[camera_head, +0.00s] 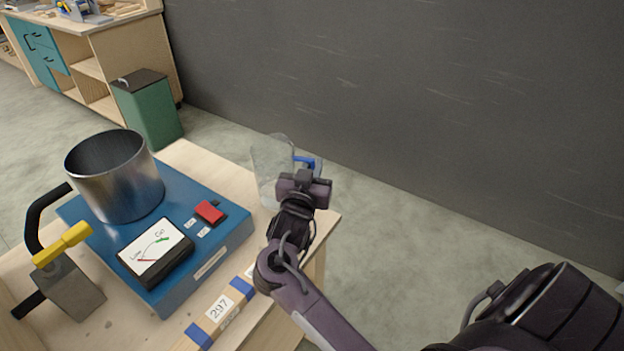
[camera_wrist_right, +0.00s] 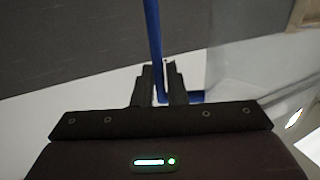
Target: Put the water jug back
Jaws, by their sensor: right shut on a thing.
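The clear water jug (camera_head: 270,163) shows at the back right corner of the wooden table (camera_head: 188,157) in the head view. It looks nearly upright, and I cannot tell whether its base touches the table. My right gripper (camera_head: 306,172) is shut on the jug's blue handle, on the jug's right side. In the right wrist view the blue handle (camera_wrist_right: 153,35) runs between the two fingers (camera_wrist_right: 158,85). The gripper hides part of the jug's right side. My left gripper is not in view.
A blue base (camera_head: 236,222) on the table carries a metal pot (camera_head: 115,185), a red switch (camera_head: 209,212) and a dial box (camera_head: 156,252). A green bin (camera_head: 146,112) and workbench (camera_head: 125,45) are behind. A grey wall (camera_head: 420,100) stands beyond the table.

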